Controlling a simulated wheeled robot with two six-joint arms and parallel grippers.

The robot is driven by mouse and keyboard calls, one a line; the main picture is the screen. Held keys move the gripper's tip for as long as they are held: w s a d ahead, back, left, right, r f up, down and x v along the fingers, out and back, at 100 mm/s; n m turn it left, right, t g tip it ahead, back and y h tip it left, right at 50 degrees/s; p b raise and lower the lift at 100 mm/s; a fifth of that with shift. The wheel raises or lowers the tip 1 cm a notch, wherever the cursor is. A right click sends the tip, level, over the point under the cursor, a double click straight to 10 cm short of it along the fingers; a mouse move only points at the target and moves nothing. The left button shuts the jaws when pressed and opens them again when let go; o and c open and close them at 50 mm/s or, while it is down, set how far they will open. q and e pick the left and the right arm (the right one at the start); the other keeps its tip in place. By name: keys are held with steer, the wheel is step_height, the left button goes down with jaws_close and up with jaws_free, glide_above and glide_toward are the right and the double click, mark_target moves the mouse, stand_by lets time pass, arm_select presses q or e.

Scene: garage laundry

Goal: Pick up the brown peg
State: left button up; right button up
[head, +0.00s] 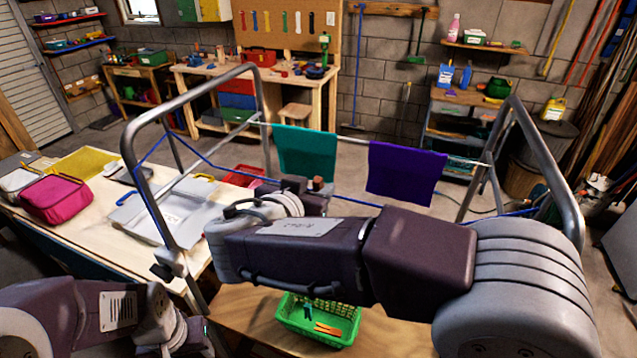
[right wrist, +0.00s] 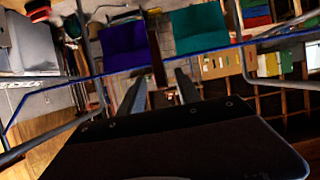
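A green basket (head: 345,312) stands on the wooden surface below my right arm. Inside it lie an orange-brown peg (head: 327,329) and a dark teal peg (head: 307,312). My right gripper (head: 322,190) is beyond and above the basket, near the drying rack's line.
A metal drying rack (head: 137,165) surrounds my right arm. A teal cloth (head: 307,152) and a purple cloth (head: 405,172) hang on its line. A table at left holds a pink pouch (head: 55,199) and a pale tray (head: 160,218). The wooden surface (head: 395,335) right of the basket is bare.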

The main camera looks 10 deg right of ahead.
mark_target(315, 186)
steer(key=x, duration=0.2)
steer(key=shift+w+d+p, duration=0.2)
steer(key=shift+w+p, duration=0.1)
steer(key=shift+w, duration=0.05)
steer(key=shift+w+f, duration=0.15)
steer(key=shift+w, duration=0.05)
jaws_close()
arm_select(q)
steer(key=shift+r, duration=0.8)
arm_select(e)
step_height(315, 186, up, 6)
steer(key=s+b, duration=0.1)
steer(key=b, duration=0.1)
arm_select(q)
step_height(315, 186, down, 6)
steer(key=b, duration=0.4)
steer(key=shift+f+b, duration=0.2)
steer(key=shift+b, duration=0.1)
arm_select(e)
steer(key=s+a, duration=0.2)
steer(key=s, duration=0.5)
steer(key=s+a, duration=0.2)
steer(key=s, duration=0.5)
steer(key=shift+a+r, duration=0.35)
steer(key=shift+r, duration=0.05)
